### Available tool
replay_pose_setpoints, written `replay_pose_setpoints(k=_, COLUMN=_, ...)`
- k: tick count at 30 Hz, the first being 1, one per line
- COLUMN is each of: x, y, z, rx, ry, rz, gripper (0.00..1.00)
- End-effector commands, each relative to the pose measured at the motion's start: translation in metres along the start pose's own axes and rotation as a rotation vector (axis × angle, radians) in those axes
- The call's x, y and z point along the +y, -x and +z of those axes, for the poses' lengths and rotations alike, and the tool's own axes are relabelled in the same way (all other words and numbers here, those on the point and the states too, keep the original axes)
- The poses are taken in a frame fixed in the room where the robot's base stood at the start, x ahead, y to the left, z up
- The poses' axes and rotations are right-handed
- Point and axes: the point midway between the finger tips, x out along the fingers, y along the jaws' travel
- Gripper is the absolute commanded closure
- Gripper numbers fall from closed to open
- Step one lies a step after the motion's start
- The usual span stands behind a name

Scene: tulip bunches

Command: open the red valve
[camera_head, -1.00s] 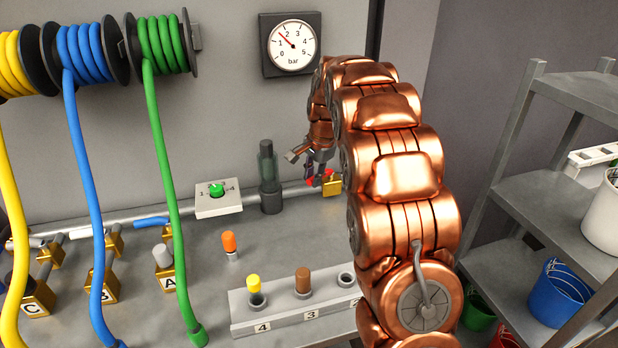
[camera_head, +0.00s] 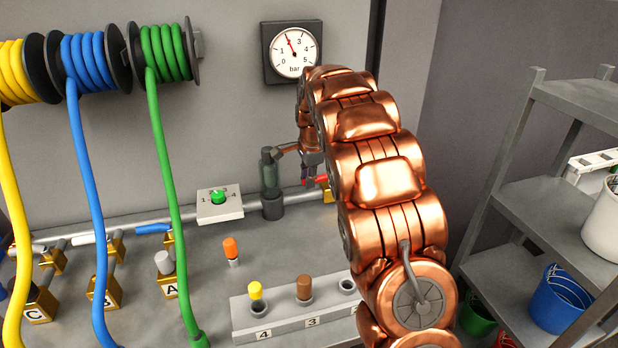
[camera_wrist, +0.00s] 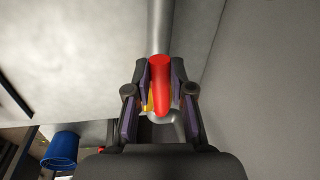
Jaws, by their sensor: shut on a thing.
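The red valve handle (camera_head: 319,182) shows as a small red piece in the head view, at the brass valve body (camera_head: 328,195) on the grey pipe along the wall. My gripper (camera_head: 311,168) is at the handle, partly hidden by my copper arm. In the wrist view the red handle (camera_wrist: 172,85) lies between the two dark fingers of my gripper (camera_wrist: 162,78), which are shut on it. A bit of yellow brass and the grey pipe show behind the handle. The exact angle of the handle to the pipe is hard to tell.
A pressure gauge (camera_head: 291,50) hangs above, its needle near 2 bar. A dark glass cylinder (camera_head: 270,170) stands close left of my gripper. A green knob (camera_head: 218,197) sits further left. A shelf (camera_head: 565,215) with buckets stands at the right.

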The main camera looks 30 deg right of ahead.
Motion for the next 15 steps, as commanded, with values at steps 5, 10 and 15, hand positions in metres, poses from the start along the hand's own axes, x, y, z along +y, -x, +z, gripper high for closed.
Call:
replay_pose_setpoints(k=5, x=-0.0001, y=0.0002, z=0.0001, rx=0.0, ry=0.001, rz=0.0, gripper=1.0)
replay_pose_setpoints(k=10, x=0.0, y=0.0002, z=0.0, rx=0.0, ry=0.001, rz=0.0, gripper=0.62)
replay_pose_setpoints(k=15, x=0.0, y=0.0001, z=-0.0001, rx=0.0, ry=0.001, rz=0.0, gripper=0.53)
